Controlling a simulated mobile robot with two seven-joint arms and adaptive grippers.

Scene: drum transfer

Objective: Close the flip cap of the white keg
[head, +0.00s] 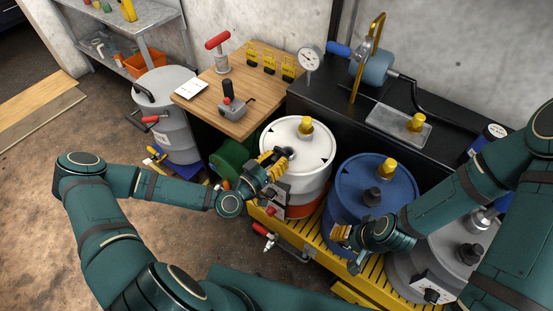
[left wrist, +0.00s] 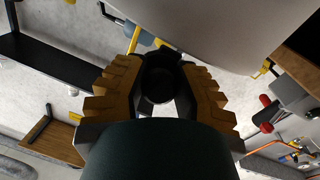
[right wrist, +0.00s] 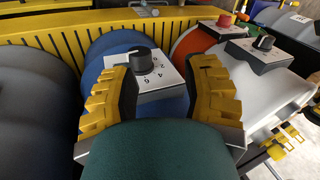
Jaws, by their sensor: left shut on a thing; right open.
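The white keg (head: 314,178) stands upright on the yellow rack, with a yellow cap (head: 305,125) on its top. My left gripper (head: 278,162) is at the near left edge of the keg's top, beside a dark round cap (head: 290,152). In the left wrist view its fingers (left wrist: 160,85) are shut on a dark cylindrical piece (left wrist: 158,78), which looks like this cap. The flip cap's angle cannot be told. My right gripper (head: 342,235) is open and empty in front of the blue drum (head: 345,195); it also shows in the right wrist view (right wrist: 166,85).
The blue drum carries a yellow cap (head: 387,168) and a black cap (head: 372,197). A grey drum (head: 410,265) stands at the right. A wooden table (head: 250,90) and a black bench (head: 325,105) are behind. Open floor (head: 40,220) lies to the left.

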